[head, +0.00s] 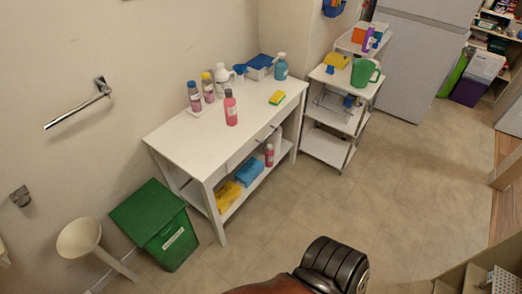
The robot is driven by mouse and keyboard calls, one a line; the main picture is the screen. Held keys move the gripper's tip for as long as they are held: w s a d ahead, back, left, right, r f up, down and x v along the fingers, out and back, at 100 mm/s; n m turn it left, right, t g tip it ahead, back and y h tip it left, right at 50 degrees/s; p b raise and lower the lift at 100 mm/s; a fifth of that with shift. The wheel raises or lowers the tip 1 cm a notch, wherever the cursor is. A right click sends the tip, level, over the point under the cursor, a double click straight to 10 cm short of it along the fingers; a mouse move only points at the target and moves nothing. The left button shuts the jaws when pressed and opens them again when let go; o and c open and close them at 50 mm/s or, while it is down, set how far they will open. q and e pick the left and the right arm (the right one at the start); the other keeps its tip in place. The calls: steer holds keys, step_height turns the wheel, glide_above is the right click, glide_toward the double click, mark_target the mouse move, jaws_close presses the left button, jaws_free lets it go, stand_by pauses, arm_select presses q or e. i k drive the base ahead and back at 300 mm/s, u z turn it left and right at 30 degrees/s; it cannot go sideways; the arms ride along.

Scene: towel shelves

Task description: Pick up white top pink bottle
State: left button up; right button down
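A pink bottle (231,111) stands upright on the white table's top (185,140), near its front edge; its cap looks dark or greyish. A second, smaller pink bottle (269,155) stands on the table's lower shelf, with a pale thing behind it; the colour of its top is too small to tell. Two pinkish-purple bottles stand at the table's back left, one with a blue cap (194,98) and one with a yellow cap (208,88). Neither of my grippers shows in the head view.
A white bottle (222,78), a teal bottle (280,68) and a yellow sponge (276,98) are on the table. A green bin (158,225) stands at its left. A white cart (327,147) stands at its right. A black ridged object (335,265) is at the bottom. The floor (390,190) right of it is clear.

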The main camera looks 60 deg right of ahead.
mark_target(269, 152)
steer(key=z, duration=1.65)
steer(key=i, duration=0.45)
steer(key=u, duration=0.5)
steer(key=i, duration=1.25)
steer(key=z, duration=0.35)
